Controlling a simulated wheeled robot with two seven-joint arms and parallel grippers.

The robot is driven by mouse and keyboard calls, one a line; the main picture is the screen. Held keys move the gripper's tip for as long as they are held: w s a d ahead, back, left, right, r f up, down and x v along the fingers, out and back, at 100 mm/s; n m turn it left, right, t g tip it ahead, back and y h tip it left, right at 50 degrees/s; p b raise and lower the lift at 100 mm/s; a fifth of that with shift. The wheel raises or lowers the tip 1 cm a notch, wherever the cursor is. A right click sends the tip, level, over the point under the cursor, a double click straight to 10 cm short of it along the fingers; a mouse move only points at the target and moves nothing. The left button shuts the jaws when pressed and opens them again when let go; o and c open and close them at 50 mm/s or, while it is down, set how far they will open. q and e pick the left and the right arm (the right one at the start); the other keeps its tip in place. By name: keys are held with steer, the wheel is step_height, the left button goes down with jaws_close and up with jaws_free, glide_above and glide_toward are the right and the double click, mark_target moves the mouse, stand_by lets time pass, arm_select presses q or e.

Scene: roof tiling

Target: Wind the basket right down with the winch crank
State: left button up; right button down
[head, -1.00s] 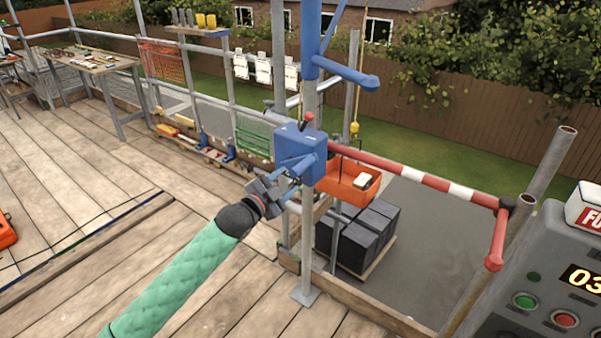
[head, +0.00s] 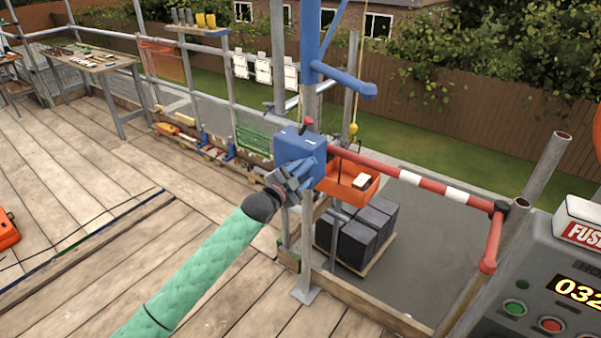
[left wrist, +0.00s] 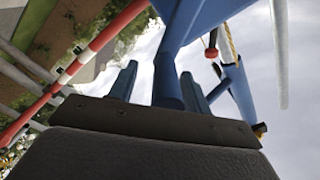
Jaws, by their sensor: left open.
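The blue winch (head: 298,146) is fixed to a scaffold post. Its blue crank is mostly covered by my left gripper (head: 290,180) in the head view. In the left wrist view a blue crank handle (left wrist: 168,84) lies between the two fingers of the left gripper (left wrist: 160,88), which are open around it; I cannot tell if they touch it. The orange basket (head: 338,188) is just past the post, beyond the deck edge, with a small pale-topped block in it. The basket's underside is partly hidden. My right gripper is not in view.
A red-and-white barrier bar (head: 420,188) runs right from the winch. Dark stacked blocks (head: 345,238) stand on a pallet on the ground below. A grey control box (head: 550,285) with green and red buttons is at the lower right.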

arm_select(q)
steer(key=shift+f, duration=0.1)
jaws_close()
